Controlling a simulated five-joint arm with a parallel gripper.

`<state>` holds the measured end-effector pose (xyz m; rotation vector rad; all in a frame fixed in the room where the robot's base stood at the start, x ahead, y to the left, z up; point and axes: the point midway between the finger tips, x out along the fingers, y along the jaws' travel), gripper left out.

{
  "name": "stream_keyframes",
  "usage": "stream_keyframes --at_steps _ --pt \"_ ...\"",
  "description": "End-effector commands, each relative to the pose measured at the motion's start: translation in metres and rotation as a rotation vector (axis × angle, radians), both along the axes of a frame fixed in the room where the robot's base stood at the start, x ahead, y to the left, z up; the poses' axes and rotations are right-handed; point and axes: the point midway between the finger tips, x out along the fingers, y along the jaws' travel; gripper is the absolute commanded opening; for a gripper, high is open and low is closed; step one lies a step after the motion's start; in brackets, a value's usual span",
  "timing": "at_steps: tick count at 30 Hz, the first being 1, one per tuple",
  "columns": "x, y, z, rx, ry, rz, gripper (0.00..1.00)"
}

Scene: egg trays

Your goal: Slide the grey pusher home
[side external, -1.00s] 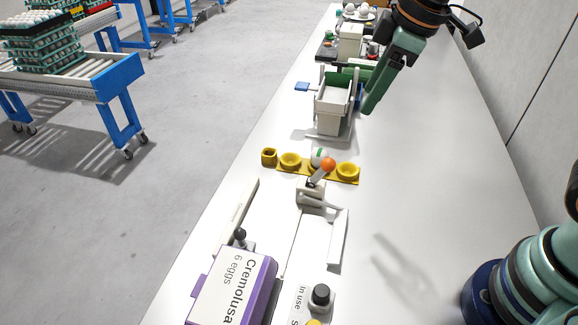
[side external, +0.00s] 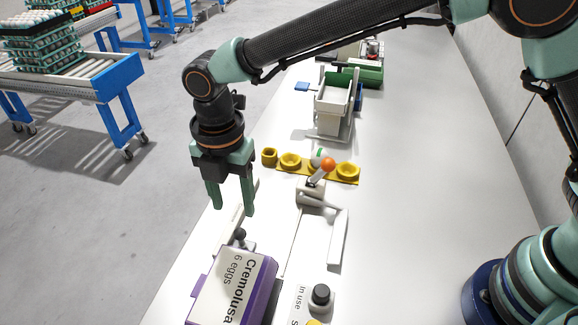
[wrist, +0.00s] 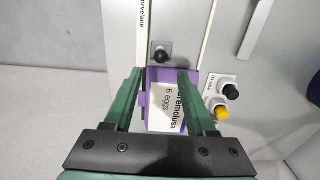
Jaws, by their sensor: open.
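What looks like the grey pusher is a small grey piece with a dark round knob (side external: 240,235), at the near end of a pale rail, right behind the purple egg box (side external: 265,285) marked "Cremolusa 6 eggs". The knob also shows in the wrist view (wrist: 160,53), just beyond the box (wrist: 160,112). My gripper (side external: 232,207) points down, open and empty, above the rail and clear of the knob. In the wrist view its two green fingers (wrist: 161,78) stand apart, with the box between and below them.
A lever with an orange ball (side external: 328,164) stands beyond the box, by a yellow cup holder (side external: 347,172). A plate with dark and yellow buttons (side external: 318,296) lies right of the box. A pale scale-like stand (side external: 331,105) is farther back. The right bench top is clear.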

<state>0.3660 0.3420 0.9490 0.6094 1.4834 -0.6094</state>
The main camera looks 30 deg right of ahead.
Motion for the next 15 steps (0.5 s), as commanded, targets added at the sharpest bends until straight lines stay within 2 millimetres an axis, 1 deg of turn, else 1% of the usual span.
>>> stream_keyframes --at_steps 5,15 --pt "0.000 -0.001 -0.015 -0.002 0.002 -0.002 0.56" --pt "0.000 -0.001 -0.055 -0.002 0.002 -0.005 0.56"
